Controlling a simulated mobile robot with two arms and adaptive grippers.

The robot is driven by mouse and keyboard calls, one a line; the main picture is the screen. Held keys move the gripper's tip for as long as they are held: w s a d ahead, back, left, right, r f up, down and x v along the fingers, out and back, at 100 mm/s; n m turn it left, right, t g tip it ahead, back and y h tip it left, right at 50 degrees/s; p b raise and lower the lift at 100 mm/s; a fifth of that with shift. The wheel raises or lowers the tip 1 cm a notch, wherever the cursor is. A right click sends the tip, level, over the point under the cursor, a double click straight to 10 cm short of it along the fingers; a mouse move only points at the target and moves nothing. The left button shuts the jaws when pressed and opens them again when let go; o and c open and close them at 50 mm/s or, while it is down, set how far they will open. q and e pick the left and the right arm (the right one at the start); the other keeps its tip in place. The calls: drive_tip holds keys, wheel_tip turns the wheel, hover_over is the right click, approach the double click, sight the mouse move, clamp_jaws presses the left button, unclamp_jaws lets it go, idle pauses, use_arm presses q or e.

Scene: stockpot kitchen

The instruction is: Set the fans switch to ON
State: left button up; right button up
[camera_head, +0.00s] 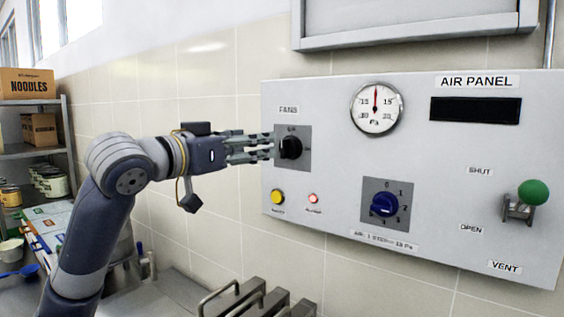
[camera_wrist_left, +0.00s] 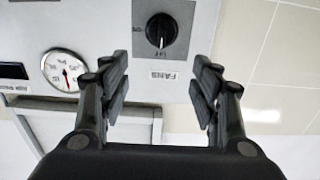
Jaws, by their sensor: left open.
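The fans switch is a black rotary knob (camera_head: 290,147) on a grey plate under the FANS label, at the left of the air panel (camera_head: 330,190). In the left wrist view the knob (camera_wrist_left: 162,30) appears upside down; its pale mark seems to point toward the small label on the FANS side, which looks like OFF. Another small label, seemingly ON, is at its side. My left gripper (camera_head: 265,146) is open in front of the knob, its fingers pointing at it. In the wrist view the fingers (camera_wrist_left: 159,72) stand apart, with the knob beyond the gap. Contact cannot be told.
A pressure gauge (camera_head: 376,109), a blue dial (camera_head: 384,204), yellow (camera_head: 277,197) and red (camera_head: 313,198) buttons and a green-knobbed vent lever (camera_head: 533,192) share the panel. Metal handles (camera_head: 250,299) stand below. A shelf with boxes (camera_head: 30,83) is at the left.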

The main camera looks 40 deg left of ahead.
sight(282, 147)
use_arm(q)
drive_tip(key=w+p, duration=0.1)
drive_tip(key=w, duration=0.2)
drive_tip(key=w+f+p, duration=0.1)
drive_tip(key=w+p, duration=0.1)
drive_tip(key=w, duration=0.1)
drive_tip(key=w+a+p, duration=0.1)
drive_tip(key=w, duration=0.2)
drive_tip(key=shift+w+a+f+p, duration=0.1)
drive_tip(key=shift+w+f+p, duration=0.05)
drive_tip(key=shift+f+p, duration=0.15)
drive_tip(key=shift+w+p, duration=0.35)
drive_tip(key=shift+w, duration=0.2)
drive_tip(key=shift+w+f, duration=0.2)
drive_tip(key=shift+w, duration=0.05)
use_arm(e)
drive_tip(key=r, duration=0.1)
drive_tip(key=w+r, duration=0.1)
drive_tip(key=r, duration=0.1)
drive_tip(key=a+r, duration=0.1)
drive_tip(key=shift+w+r, duration=0.3)
drive_tip(key=shift+w, duration=0.05)
use_arm(q)
drive_tip(key=c, duration=1)
